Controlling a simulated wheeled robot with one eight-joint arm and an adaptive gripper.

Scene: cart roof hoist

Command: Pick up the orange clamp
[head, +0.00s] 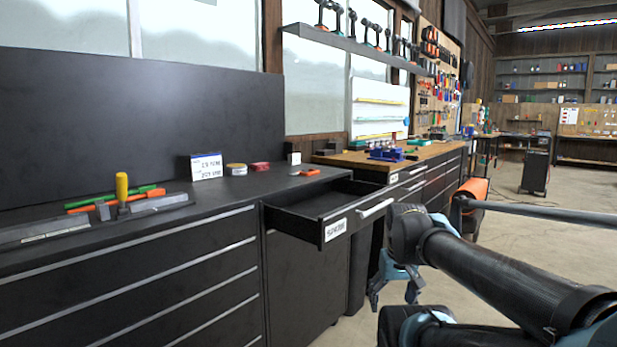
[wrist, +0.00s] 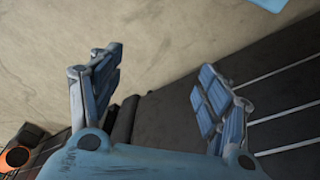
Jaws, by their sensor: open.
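A long orange tool, which looks like the orange clamp (head: 92,207), lies on the black countertop at the left in the head view. A yellow-handled tool (head: 122,187) and a grey metal bar hide parts of it, and a green tool (head: 115,198) lies behind. My gripper (head: 392,296) hangs low at the right of the head view, in front of the cabinets and well away from the orange tool. In the wrist view my gripper (wrist: 160,62) is open, with nothing between its fingers. The orange clamp does not show there.
An open, empty-looking black drawer (head: 318,207) juts out between my gripper and the left counter. A label card (head: 206,166), tape rolls (head: 237,169) and a small orange item (head: 308,172) sit on the counter. Concrete floor (head: 535,245) is open at the right.

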